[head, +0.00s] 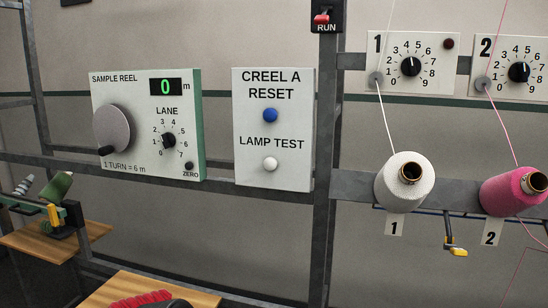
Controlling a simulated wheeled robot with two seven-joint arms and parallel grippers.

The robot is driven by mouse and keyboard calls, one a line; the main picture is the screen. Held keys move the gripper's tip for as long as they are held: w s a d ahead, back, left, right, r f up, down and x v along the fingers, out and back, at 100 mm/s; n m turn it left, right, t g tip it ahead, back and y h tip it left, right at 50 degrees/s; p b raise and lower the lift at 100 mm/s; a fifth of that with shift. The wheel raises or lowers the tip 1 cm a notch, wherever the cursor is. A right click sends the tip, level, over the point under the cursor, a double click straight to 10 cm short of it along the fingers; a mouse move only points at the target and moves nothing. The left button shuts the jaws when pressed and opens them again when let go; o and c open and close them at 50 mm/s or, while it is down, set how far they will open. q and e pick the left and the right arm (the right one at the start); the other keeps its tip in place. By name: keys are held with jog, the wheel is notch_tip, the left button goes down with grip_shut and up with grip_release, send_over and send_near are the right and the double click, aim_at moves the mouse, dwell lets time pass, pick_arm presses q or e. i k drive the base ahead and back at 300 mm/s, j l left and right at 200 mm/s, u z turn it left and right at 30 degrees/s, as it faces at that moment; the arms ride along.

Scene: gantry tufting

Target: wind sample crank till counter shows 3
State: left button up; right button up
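The sample reel panel (148,85) is a white box with a green side, fixed to the frame at the left. Its crank (114,128) is a grey disc with a black handle (105,150) at its lower left edge. The counter (166,87) shows a green 0, with "m" beside it. A black LANE dial (168,140) and a small dark ZERO button (189,166) are on the same panel. The print at the bottom reads "1 TURN = 6 m". Neither of my grippers shows in the head view.
A CREEL A RESET panel with a blue button (270,115) and a white lamp test button (270,164) stands right of the reel. White (390,187) and pink (503,192) yarn cones sit further right. A wooden shelf (40,238) juts out lower left.

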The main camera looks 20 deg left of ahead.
aim_at(114, 127)
jog(key=u, duration=1.55)
